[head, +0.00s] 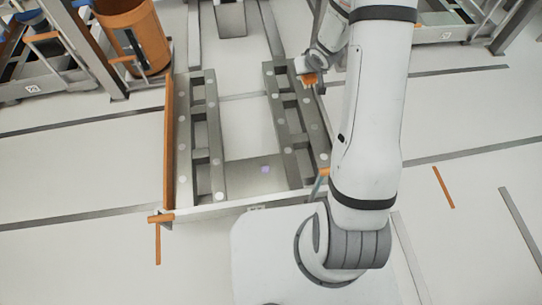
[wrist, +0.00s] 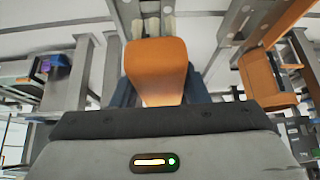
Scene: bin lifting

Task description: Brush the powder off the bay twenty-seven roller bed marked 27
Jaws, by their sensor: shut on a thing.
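The roller bed (head: 214,130) stands on the floor in the middle of the head view, with two grey rails and an orange side guard. Several pale round spots lie along its rails; I cannot tell whether they are powder or rollers. A small purple patch (head: 265,169) shows between the rails near the front. A small plate on the front edge is too small to read. My gripper (head: 311,80) is over the far end of the right rail, shut on an orange-handled brush (wrist: 157,68). Pale bristles show beyond the handle in the wrist view. Contact with the rail is unclear.
An orange bin (head: 132,36) stands at the back left among grey frames. Another bay (head: 440,30) is at the back right. An orange bracket (head: 158,240) sticks out at the bed's front left corner. The floor to the left is clear.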

